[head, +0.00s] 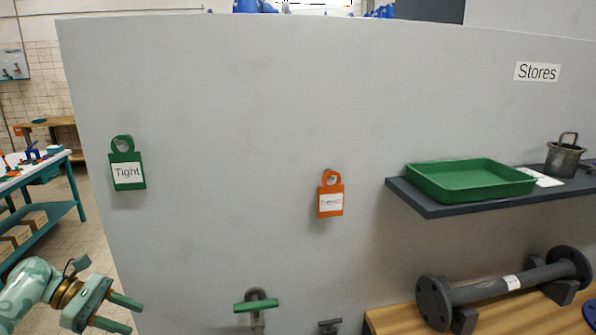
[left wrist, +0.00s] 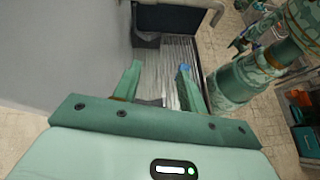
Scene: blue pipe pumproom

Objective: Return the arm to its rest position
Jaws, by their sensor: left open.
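My left gripper (head: 122,313) is at the lower left of the head view, in front of the grey panel's lower left corner. Its two green fingers are apart, with nothing between them. In the left wrist view the same fingers (left wrist: 157,85) stand open over a ridged grey surface low down. A mint-green arm of mine shows at the right of that view.
The grey panel (head: 230,120) carries a green "Tight" tag (head: 127,171) and an orange tag (head: 330,204). A green-handled valve (head: 256,305) stands low, right of my gripper. A shelf (head: 430,208) bears a green tray (head: 415,184). A flanged pipe (head: 480,291) lies on a wooden bench.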

